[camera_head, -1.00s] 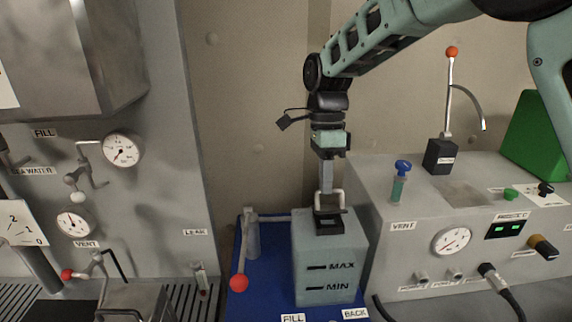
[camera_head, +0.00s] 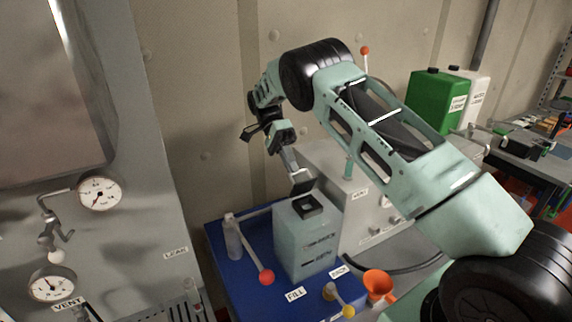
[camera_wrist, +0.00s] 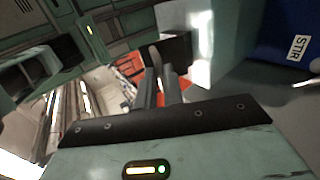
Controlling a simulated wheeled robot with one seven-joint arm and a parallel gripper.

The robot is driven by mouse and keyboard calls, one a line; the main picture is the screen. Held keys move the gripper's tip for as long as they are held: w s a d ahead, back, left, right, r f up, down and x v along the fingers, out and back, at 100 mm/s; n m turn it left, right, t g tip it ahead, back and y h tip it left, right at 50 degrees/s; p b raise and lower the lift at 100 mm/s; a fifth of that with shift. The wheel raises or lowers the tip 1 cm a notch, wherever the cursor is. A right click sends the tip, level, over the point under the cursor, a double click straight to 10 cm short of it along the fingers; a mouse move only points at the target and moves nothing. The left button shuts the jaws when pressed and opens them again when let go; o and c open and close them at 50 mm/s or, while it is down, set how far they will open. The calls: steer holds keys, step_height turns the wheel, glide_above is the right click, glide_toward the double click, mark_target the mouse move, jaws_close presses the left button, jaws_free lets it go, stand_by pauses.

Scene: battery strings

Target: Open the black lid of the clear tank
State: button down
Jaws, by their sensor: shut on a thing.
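The clear tank (camera_head: 303,245), a pale teal box with level marks, stands on a blue tray (camera_head: 226,262). Its black lid (camera_head: 301,188) appears tilted up, with a dark square opening rim (camera_head: 310,206) showing on the tank's top. My gripper (camera_head: 296,173) is over the tank, tilted, and shut on the lid's handle, which its fingers largely hide. In the wrist view my fingers (camera_wrist: 160,82) are close together, against a dark piece (camera_wrist: 172,52) that looks like the lid. The tank's pale side (camera_wrist: 225,35) shows beyond them.
A red-ended lever (camera_head: 266,277) is left of the tank. An orange funnel (camera_head: 379,284) and a yellow-ended lever (camera_head: 347,311) stand in front right. A grey console (camera_head: 345,215) is close behind right. A gauge panel (camera_head: 130,230) stands at left.

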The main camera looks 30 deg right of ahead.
steer(key=shift+w, duration=0.1)
stand_by(0.4)
steer(key=c, duration=1.5)
jaws_free()
